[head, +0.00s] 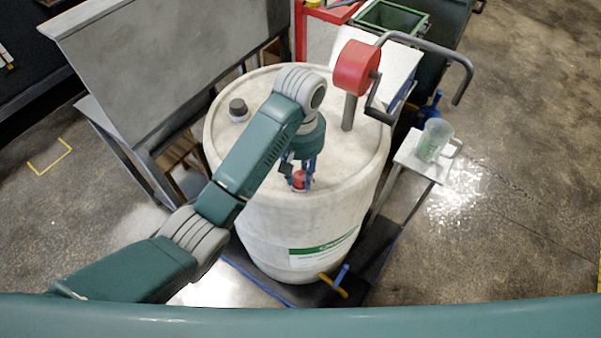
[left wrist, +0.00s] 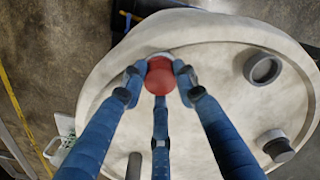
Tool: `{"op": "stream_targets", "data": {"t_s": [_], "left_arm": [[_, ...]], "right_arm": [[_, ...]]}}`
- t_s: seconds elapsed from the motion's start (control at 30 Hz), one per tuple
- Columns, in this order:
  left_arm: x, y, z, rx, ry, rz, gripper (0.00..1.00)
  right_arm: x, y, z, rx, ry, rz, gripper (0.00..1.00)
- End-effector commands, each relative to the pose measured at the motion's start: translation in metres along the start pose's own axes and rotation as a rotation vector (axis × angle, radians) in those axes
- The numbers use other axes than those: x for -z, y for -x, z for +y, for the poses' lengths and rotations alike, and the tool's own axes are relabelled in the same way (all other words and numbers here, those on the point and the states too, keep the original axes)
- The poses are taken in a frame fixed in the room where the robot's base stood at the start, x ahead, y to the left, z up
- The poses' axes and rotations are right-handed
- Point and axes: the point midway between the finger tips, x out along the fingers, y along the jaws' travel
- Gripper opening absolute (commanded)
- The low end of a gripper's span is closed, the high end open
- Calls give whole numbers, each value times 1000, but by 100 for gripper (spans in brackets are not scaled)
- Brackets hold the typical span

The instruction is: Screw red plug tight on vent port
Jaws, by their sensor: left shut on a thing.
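The red plug (head: 299,179) is at the top of the white drum (head: 255,150), near its front edge. In the left wrist view the red plug (left wrist: 160,76) sits between three blue fingers, with a pale ring (left wrist: 160,55) partly showing behind it. My left gripper (head: 300,176) points down and is shut on the plug; it also shows in the left wrist view (left wrist: 157,84). The vent port is mostly hidden under the plug and fingers. I cannot tell how deep the plug sits. My right gripper is not in view.
A dark cap (head: 238,109) stands on the drum's left side. A red crank pump (head: 358,68) rises from the drum's back right. A clear jug (head: 434,140) stands on a small side table. A blue-handled tap (head: 335,282) sticks out low in front. Open floor lies to the right.

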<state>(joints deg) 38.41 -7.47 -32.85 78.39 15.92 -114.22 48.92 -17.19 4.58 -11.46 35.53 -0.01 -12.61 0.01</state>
Motion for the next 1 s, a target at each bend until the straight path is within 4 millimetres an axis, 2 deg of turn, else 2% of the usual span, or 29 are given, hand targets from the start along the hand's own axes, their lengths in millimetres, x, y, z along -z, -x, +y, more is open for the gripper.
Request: {"op": "stream_targets", "data": {"t_s": [0.1,0.3,0.33,0.4,0.43,1.0], "left_arm": [[1,0,-1,1,-95,2,0],[0,0,0,0,-109,1,0],[0,0,0,0,-109,1,35],[0,0,0,0,-108,1,49],[0,0,0,0,-108,1,51],[2,4,0,-1,-107,4,48]], "right_arm": [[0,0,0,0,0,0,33],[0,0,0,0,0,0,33],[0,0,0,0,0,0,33],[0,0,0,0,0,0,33],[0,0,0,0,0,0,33],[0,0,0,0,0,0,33]]}}
